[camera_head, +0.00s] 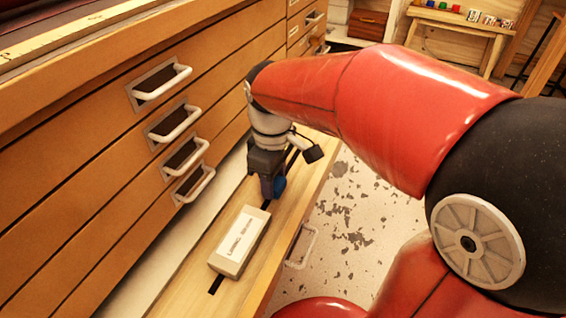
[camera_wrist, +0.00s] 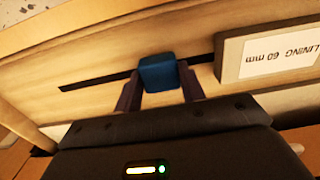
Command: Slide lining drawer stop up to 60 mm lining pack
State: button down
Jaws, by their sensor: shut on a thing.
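The lining pack (camera_head: 240,243) is a pale block with a white label, lying in the open drawer (camera_head: 185,284). In the wrist view the pack (camera_wrist: 228,62) is at the right, and its label reads "LINING 60 mm". The blue drawer stop (camera_wrist: 158,72) sits over the dark slot in the drawer floor. My gripper (camera_wrist: 160,88) is shut on the stop, with one finger on each side. In the head view my gripper (camera_head: 271,188) points down beyond the pack, with a bit of the blue stop (camera_head: 279,185) showing. A gap separates stop and pack.
A dark straight slot (camera_head: 216,284) runs along the drawer floor, partly under the pack. The wooden cabinet (camera_head: 100,120) with several closed drawers and pale handles rises on the left. Speckled floor (camera_head: 345,225) lies to the right. A small table (camera_head: 455,22) stands far back.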

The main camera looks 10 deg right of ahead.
jog(key=c, duration=0.8)
grip_release()
jog(key=shift+c, duration=0.2)
jog(key=shift+r, duration=0.1)
notch_tip(320, 180, up, 8)
jog(key=shift+f+p, duration=0.2)
jog(key=shift+p, duration=0.55)
jog(key=shift+c, duration=0.4)
